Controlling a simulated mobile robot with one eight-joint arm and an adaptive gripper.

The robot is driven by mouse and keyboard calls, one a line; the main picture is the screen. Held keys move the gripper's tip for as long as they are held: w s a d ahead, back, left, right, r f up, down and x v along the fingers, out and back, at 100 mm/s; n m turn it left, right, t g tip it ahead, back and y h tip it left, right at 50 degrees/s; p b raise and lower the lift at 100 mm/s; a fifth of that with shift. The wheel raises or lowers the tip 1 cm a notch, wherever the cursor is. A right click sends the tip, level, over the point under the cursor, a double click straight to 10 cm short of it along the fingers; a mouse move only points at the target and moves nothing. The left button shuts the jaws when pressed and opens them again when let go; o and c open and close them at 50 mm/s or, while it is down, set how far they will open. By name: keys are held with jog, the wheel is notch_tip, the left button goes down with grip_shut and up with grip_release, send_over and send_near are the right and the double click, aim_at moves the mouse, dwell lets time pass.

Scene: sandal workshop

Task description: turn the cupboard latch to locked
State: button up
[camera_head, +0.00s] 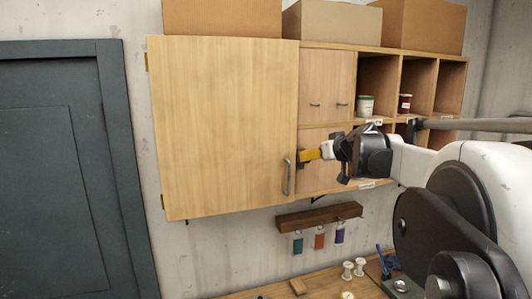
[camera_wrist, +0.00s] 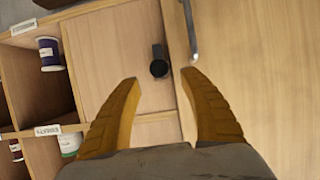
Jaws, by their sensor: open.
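The cupboard (camera_head: 225,120) has a large closed wooden door with a metal bar handle (camera_head: 287,177) near its lower right edge. The handle also shows in the wrist view (camera_wrist: 189,30). A small dark latch (camera_wrist: 158,62) with a round end sits on the wood panel beside the door's seam. In the head view I cannot make out the latch; my gripper is in front of that area. My gripper (camera_head: 306,155) has yellow fingers and is open and empty. In the wrist view (camera_wrist: 160,78) its fingertips lie either side of the latch's round end, with no visible contact.
Open cubbies (camera_head: 420,85) with labelled spools or tins lie right of the door. Cardboard boxes (camera_head: 335,22) stand on top. Below, a wooden rack (camera_head: 318,216) holds hanging coloured items above a workbench (camera_head: 325,285). A dark door (camera_head: 50,170) is at the left.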

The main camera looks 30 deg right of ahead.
jog(key=p+x, duration=0.1)
jog(key=x, duration=0.5)
grip_shut()
